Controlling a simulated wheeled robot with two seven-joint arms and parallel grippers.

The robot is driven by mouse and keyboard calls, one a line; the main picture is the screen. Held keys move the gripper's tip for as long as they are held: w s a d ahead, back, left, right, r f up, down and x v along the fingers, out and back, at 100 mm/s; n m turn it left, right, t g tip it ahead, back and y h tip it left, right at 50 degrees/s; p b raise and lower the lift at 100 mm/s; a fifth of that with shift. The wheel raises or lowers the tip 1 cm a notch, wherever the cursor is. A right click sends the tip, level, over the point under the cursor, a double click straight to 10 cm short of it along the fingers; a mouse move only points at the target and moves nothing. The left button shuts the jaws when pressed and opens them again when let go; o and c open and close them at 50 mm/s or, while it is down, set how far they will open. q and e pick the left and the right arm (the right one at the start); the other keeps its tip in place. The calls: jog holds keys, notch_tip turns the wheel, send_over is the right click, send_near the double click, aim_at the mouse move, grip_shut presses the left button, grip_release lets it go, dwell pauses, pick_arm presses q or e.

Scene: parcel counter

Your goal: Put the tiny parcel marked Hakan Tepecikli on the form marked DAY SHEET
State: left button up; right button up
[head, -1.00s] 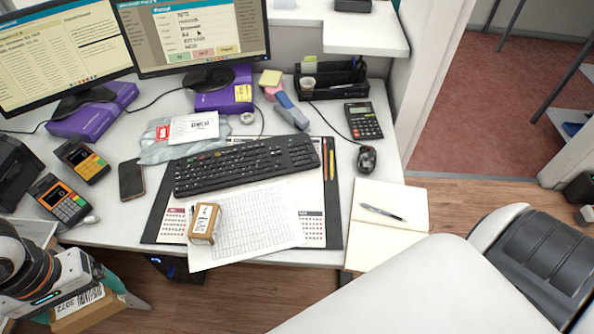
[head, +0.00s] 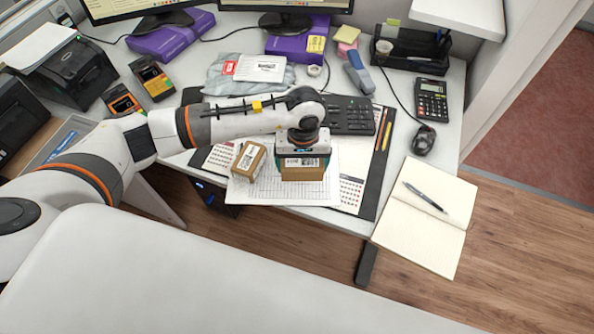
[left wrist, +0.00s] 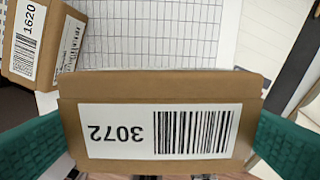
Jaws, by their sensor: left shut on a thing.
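My left gripper (head: 302,157) is shut on a small brown parcel (head: 303,174). In the left wrist view this parcel (left wrist: 158,130) has a white label with a barcode and the number 3072, upside down, between the green finger pads. I hold it over the right part of a white gridded form (head: 268,192); whether it touches the paper I cannot tell. Another small brown parcel (head: 249,160), numbered 1620 in the left wrist view (left wrist: 35,42), sits on the form's left part. The form's title and the names on the parcels cannot be read. My right gripper is not in view.
A black keyboard (head: 352,113) lies partly behind my left arm. A grey bag with a white label (head: 259,68) lies behind it. An open notebook with a pen (head: 425,215) overhangs the desk's front right. A mouse (head: 423,141) and a calculator (head: 432,100) stand to the right.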

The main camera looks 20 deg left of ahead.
aim_at(302, 184)
pick_arm(q)
notch_tip(302, 184, down, 2)
jog(key=shift+f, duration=0.2)
notch_tip(302, 184, down, 4)
jog(key=shift+r+p, duration=0.1)
jog(key=shift+p, duration=0.3)
jog(key=shift+f+b, duration=0.3)
jog(key=shift+f, duration=0.05)
jog(key=o, duration=0.8)
jog(key=shift+r, duration=0.1)
jog(key=shift+r, duration=0.1)
